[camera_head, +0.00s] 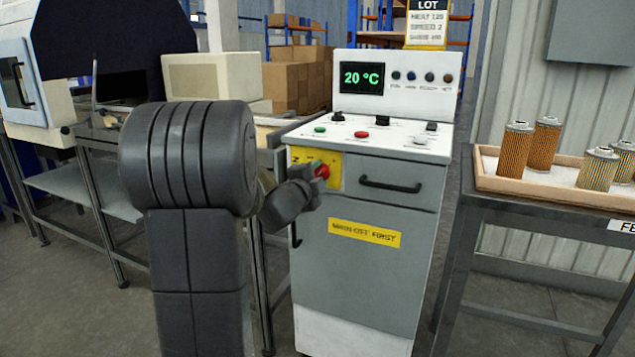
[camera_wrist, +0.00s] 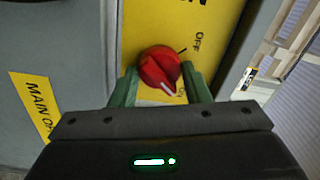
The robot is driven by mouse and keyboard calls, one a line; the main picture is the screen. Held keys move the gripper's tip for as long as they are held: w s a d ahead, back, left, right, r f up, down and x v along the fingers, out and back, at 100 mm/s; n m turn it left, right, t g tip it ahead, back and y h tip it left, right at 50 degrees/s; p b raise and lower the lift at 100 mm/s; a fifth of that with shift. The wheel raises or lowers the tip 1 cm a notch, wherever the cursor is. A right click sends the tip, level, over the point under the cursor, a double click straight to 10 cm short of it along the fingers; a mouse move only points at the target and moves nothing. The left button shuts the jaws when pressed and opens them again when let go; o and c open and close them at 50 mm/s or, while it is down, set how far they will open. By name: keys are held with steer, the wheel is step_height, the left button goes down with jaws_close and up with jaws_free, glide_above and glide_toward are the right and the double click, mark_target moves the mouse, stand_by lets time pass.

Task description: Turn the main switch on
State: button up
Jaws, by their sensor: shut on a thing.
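The main switch is a red rotary knob (camera_wrist: 158,68) on a yellow plate (camera_wrist: 200,22) marked "OFF". In the wrist view the knob sits between the two green fingers of my gripper (camera_wrist: 158,86), which is shut on it. The knob's white pointer line is turned away from the "OFF" mark. In the head view the red knob (camera_head: 322,171) shows at the upper left of the cabinet front (camera_head: 370,280), with my gripper (camera_head: 316,168) at it. My arm hides part of the yellow plate there.
The cabinet top has a sloped panel with green and red buttons and black knobs; a display (camera_head: 362,78) reads 20 °C. A drawer handle (camera_head: 390,185) is right of the switch. A wooden tray (camera_head: 560,190) of filter cartridges stands on a table at the right.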

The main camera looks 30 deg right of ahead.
steer(key=shift+m, duration=0.5)
steer(key=o, duration=1)
steer(key=p+v, duration=0.1)
steer(key=v, duration=1.2)
steer(key=shift+s+a+p, duration=0.25)
steer(key=shift+s+p, duration=0.05)
steer(key=shift+p, duration=0.1)
steer(key=shift+d, duration=0.1)
steer(key=b+x, duration=0.2)
steer(key=x, duration=1.1)
steer(key=shift+w+d, duration=0.2)
steer(key=shift+w, duration=0.1)
